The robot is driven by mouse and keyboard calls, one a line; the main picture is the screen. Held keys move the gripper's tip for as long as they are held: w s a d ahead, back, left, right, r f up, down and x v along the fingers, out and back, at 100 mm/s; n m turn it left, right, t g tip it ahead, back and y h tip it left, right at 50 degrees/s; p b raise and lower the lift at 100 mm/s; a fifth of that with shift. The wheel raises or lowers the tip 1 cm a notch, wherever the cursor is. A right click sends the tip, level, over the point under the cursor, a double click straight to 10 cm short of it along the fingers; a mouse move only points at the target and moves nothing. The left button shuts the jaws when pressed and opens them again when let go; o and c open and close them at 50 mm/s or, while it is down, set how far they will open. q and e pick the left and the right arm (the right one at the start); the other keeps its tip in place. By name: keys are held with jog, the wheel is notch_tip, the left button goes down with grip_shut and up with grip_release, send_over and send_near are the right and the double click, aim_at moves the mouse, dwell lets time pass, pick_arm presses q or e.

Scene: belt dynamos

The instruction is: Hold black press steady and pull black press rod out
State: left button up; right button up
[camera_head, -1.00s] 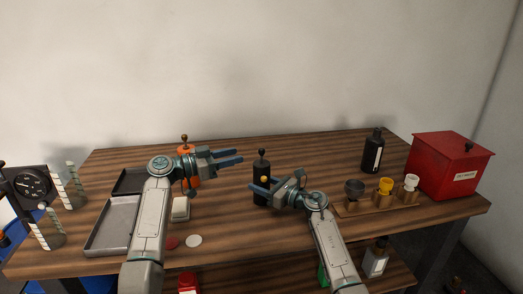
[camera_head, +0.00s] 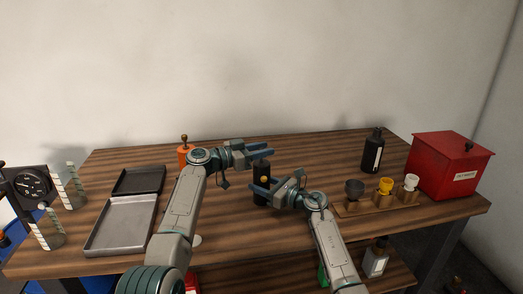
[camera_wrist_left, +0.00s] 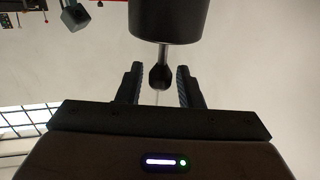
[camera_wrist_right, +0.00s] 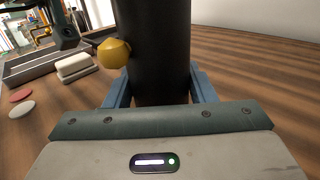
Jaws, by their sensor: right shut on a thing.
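The black press (camera_head: 262,171) stands upright on the table in the head view, a black cylinder with a yellow knob on its side. My right gripper (camera_head: 264,192) is shut on its lower body; the right wrist view shows the black cylinder (camera_wrist_right: 152,60) between the fingers. The press rod (camera_wrist_left: 160,72), a thin metal shaft with a dark knob, sticks out of the press top in the left wrist view. My left gripper (camera_wrist_left: 158,85) is open, with its fingers on either side of the rod's knob and gaps visible. In the head view, the left fingers hide the rod.
An orange press (camera_head: 184,155) stands behind my left arm. Grey trays (camera_head: 121,226) lie at left. A rack of small cups (camera_head: 372,204), a black bottle (camera_head: 373,152) and a red box (camera_head: 449,168) stand at right. A white block (camera_wrist_right: 75,67) shows in the right wrist view.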

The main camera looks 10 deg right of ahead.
aim_at(261, 148)
pick_arm(q)
grip_shut()
jog(key=shift+r, duration=2.6)
pick_arm(e)
jog(key=shift+f, duration=0.1)
pick_arm(q)
jog(key=shift+w, duration=0.1)
pick_arm(e)
jog(key=shift+f, duration=0.1)
pick_arm(q)
jog(key=shift+c, duration=0.3)
grip_release()
jog(key=shift+o, duration=1.3)
pick_arm(e)
jog(key=shift+s, duration=0.1)
pick_arm(q)
jog(key=v, duration=1.2)
pick_arm(e)
jog(key=shift+r, duration=0.2)
